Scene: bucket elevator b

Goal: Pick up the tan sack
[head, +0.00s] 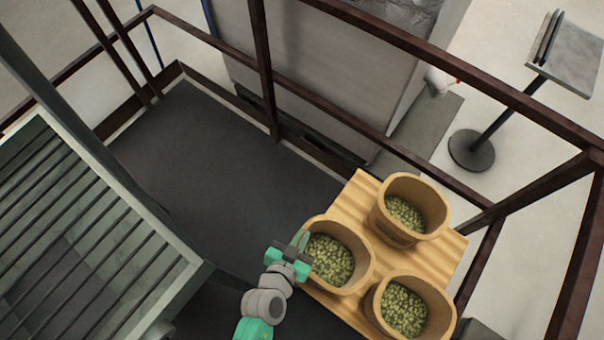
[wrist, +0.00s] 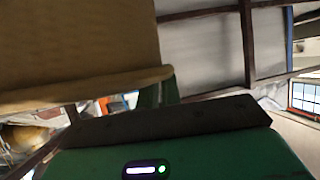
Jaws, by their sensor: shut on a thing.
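Three open tan sacks filled with green pellets stand upright on a striped wooden board. The left sack (head: 352,284) is at my gripper (head: 300,245), which is shut on its left rim. The back sack (head: 430,195) and the front right sack (head: 437,300) stand apart from the gripper. In the wrist view the held tan sack (wrist: 75,45) fills the upper left, with its thick rim crossing low. The green gripper fingers (wrist: 160,92) show beside that rim. The bite itself is mostly hidden there.
The wooden board (head: 345,205) has bare room behind the left sack. Brown railings (head: 262,70) enclose the dark platform (head: 205,150), which is clear. A slatted grate (head: 75,235) is at left. A stand (head: 475,145) is outside the railing.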

